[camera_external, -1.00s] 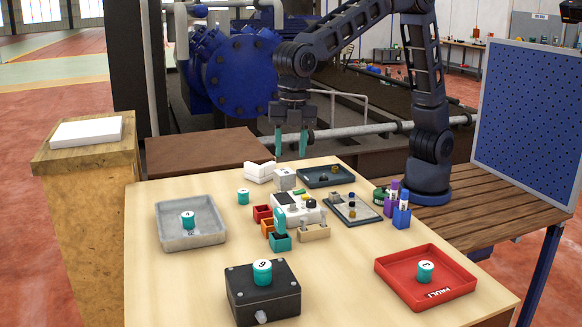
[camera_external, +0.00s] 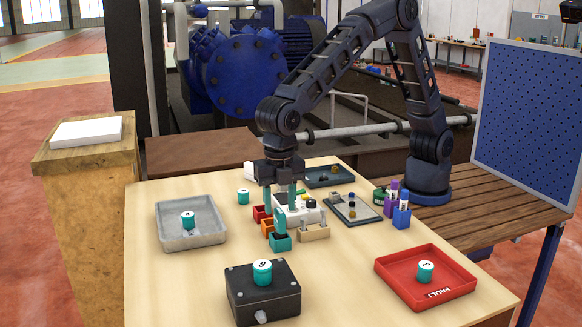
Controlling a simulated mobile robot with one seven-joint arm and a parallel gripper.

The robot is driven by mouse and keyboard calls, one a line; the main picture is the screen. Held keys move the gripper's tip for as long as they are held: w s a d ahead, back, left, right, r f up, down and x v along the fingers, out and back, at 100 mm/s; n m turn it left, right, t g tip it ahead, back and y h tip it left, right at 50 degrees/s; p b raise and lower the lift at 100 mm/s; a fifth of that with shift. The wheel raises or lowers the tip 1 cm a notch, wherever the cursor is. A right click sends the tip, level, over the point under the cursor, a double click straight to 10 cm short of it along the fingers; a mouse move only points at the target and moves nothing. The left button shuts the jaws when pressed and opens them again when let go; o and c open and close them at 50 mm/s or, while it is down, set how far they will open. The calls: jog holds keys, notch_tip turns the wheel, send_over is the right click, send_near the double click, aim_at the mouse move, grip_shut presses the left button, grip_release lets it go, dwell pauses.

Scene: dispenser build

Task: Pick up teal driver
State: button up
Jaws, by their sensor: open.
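What looks like the teal driver (camera_external: 280,219) stands upright in a small teal holder (camera_external: 280,243) near the middle of the table. The fingertips are close to the driver's top in the picture. I cannot tell the exact gap in depth or whether they touch it. The gripper hides part of the white device behind.
Red (camera_external: 262,213) and orange (camera_external: 268,228) bins adjoin the holder. A tan rack (camera_external: 313,234) stands to its right. A grey tray (camera_external: 192,239), black box (camera_external: 262,306) and red tray (camera_external: 466,286) each bear a numbered teal cylinder.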

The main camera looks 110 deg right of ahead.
aim_at(280, 211)
jog(key=shift+f, duration=2.6)
grip_shut()
jog(key=shift+r, duration=0.1)
